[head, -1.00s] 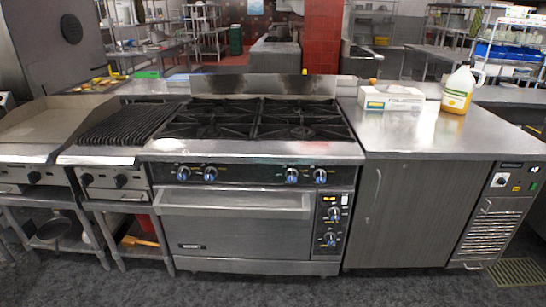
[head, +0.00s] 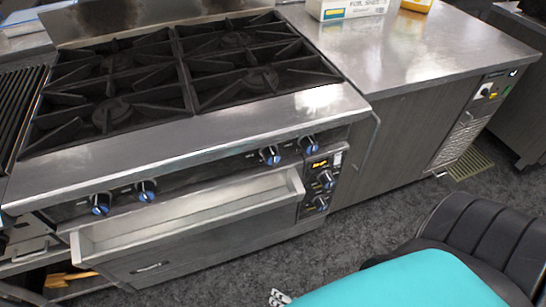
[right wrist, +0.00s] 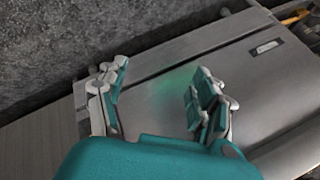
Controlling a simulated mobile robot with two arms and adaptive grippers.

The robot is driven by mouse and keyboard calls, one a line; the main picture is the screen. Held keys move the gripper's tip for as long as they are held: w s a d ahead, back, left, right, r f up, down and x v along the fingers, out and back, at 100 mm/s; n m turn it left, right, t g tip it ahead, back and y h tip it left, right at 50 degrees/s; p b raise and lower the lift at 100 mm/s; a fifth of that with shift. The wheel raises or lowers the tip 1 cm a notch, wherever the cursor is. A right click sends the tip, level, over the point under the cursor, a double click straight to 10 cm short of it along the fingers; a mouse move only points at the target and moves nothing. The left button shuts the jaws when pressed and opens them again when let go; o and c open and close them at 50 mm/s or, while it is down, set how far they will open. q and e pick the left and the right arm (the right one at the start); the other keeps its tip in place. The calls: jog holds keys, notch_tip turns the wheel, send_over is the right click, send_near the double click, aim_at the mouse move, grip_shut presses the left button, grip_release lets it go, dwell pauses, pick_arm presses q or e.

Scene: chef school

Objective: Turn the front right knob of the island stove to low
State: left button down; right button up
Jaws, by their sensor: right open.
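The island stove (head: 215,125) fills the left and middle of the head view. Its row of black-and-blue knobs runs along the front panel under the steel edge. The rightmost knob of that row (head: 309,143) is in plain view with nothing touching it, and another knob (head: 271,155) sits just left of it. My right gripper (head: 279,298) shows at the bottom edge, below and apart from the knobs, mostly hidden by my teal arm. In the right wrist view my right gripper (right wrist: 157,92) is open and empty, facing the oven front (right wrist: 185,75). My left gripper is not in view.
Two more knobs (head: 306,191) sit on a lower panel right of the oven door (head: 190,255). The door's broad handle (head: 185,215) sticks out. A steel counter (head: 420,50) with a box (head: 346,8) adjoins the stove. Carpet is clear in front.

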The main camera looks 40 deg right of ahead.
jog(key=w+d+r+m+t+h+b, duration=0.1)
jog(key=w+r+m+t, duration=0.1)
jog(key=w+r+m, duration=0.3)
jog(key=w+d+r+m+t, duration=0.2)
jog(key=w+r+m, duration=0.1)
jog(key=r, duration=0.4)
jog(key=m+t+h+b, duration=0.2)
jog(key=m+t+h, duration=0.3)
jog(key=m, duration=0.8)
send_near(275, 162)
jog(key=shift+t+y, duration=0.3)
jog(key=p+x, duration=0.1)
jog(key=x, duration=0.4)
jog(key=p+x, duration=0.1)
jog(key=x, duration=0.4)
jog(key=shift+w+d+f, duration=0.25)
jog(key=shift+d, duration=0.05)
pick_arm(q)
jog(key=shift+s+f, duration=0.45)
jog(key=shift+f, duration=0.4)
pick_arm(e)
jog(key=shift+w+d, duration=0.15)
jog(key=shift+w, duration=0.55)
jog(key=shift+c, duration=0.3)
jog(key=shift+n, duration=0.3)
jog(key=c, duration=1.1)
